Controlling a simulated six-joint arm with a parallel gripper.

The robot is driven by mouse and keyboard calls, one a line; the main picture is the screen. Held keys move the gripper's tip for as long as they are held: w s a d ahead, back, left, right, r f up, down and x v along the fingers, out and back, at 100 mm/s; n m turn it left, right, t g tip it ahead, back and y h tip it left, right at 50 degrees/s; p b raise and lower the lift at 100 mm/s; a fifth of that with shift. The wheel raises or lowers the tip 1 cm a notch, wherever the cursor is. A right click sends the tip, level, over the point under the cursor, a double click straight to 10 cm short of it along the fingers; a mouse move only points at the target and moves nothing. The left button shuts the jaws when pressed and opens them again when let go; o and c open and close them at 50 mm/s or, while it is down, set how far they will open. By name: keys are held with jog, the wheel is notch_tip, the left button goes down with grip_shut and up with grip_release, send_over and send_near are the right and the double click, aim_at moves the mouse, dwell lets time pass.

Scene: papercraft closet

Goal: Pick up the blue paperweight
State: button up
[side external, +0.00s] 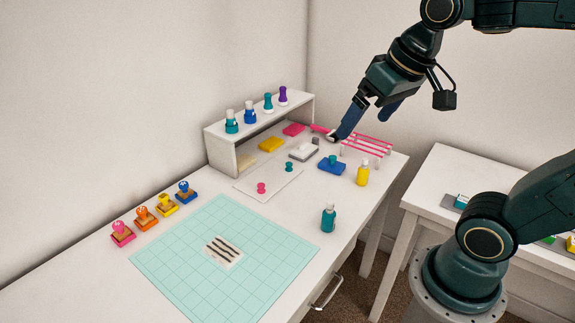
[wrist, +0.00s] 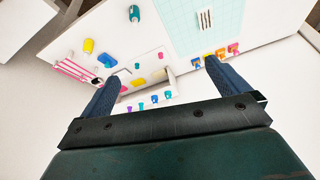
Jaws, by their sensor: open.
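A yellow bottle (side external: 363,172) and pink wire rack (side external: 366,145) stand close to the blue pad. Pink (side external: 262,188) and teal (side external: 289,167) knobs sit on a white sheet. A shelf (side external: 222,152) carries several bottles. A teal bottle (side external: 328,218) stands near the green mat (side external: 190,262).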

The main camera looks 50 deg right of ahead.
jog(key=w+d+m+g, duration=0.2)
jog(key=w+d+m, duration=0.4)
jog(key=w, duration=0.5)
jog(key=m+g, duration=0.3)
jog(key=m, duration=0.7)
send_over(333, 157)
notch_tip(333, 157, down, 23)
jog(key=shift+d+f, duration=0.15)
jog(key=shift+f, duration=1.9)
jog(key=shift+d+f, duration=0.1)
jog(key=shift+f, duration=1.95)
jog(key=shift+f, duration=0.1)
jog(key=shift+a+f, duration=0.15)
jog(key=shift+f, duration=1.1)
jog(key=shift+a+f, duration=0.1)
jog(key=shift+f, duration=1.1)
